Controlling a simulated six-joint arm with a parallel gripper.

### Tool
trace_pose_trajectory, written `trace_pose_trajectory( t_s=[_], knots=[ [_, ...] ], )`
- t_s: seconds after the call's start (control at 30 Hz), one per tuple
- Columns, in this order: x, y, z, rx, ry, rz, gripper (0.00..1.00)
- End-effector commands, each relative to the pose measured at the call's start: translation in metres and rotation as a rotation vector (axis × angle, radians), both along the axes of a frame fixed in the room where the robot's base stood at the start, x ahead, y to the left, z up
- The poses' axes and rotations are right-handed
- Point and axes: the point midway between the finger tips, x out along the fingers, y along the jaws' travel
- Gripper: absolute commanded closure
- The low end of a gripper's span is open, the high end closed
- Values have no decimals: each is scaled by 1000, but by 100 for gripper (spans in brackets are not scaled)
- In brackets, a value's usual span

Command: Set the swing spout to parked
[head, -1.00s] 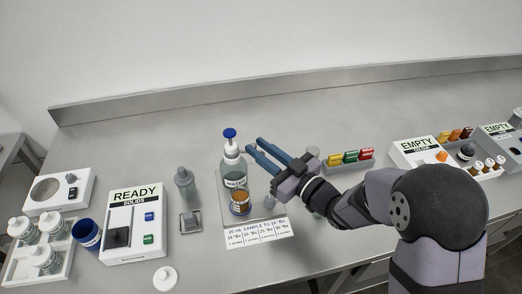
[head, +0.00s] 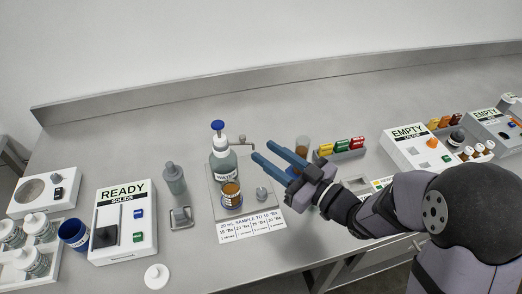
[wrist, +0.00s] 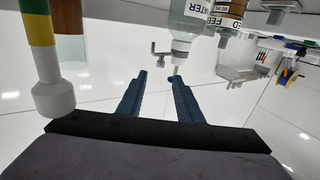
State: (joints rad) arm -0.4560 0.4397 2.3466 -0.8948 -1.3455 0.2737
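The water bottle (head: 223,165) with a blue-topped pump stands upright on a small grey plate. The metal swing spout (head: 243,140) reaches out to the right from near the bottle's neck, with a short upturned end. It also shows in the wrist view (wrist: 158,53), beside the inverted bottle (wrist: 187,22). My gripper (head: 263,150) is open and empty, its two blue fingers pointing left toward the spout, apart from it in the head view. In the wrist view my fingers (wrist: 158,77) are spread with nothing between them. The fingertips' exact distance to the spout is unclear.
An amber feed jar (head: 231,194) stands in front of the bottle, with a small grey knob (head: 262,193) beside it. A brown-filled glass (head: 303,146) stands just behind my gripper. A rack of coloured blocks (head: 342,148) lies to the right. The counter behind is clear.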

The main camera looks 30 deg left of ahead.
Motion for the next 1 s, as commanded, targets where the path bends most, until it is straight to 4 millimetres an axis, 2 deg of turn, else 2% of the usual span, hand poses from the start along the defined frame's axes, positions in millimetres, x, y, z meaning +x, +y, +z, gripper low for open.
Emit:
trace_pose_trajectory(
  t_s=[0.43, 0.57, 0.67, 0.77, 1.0],
  knots=[
    [-2, -5, 1, 1, 0, 1, 68],
    [-3, -4, 9, 1, 0, 4, 68],
    [-5, -2, 23, 1, -2, 9, 68],
    [-8, 0, 47, 4, -7, 17, 68],
    [-16, 12, 118, -6, -46, 60, 68]
  ],
)
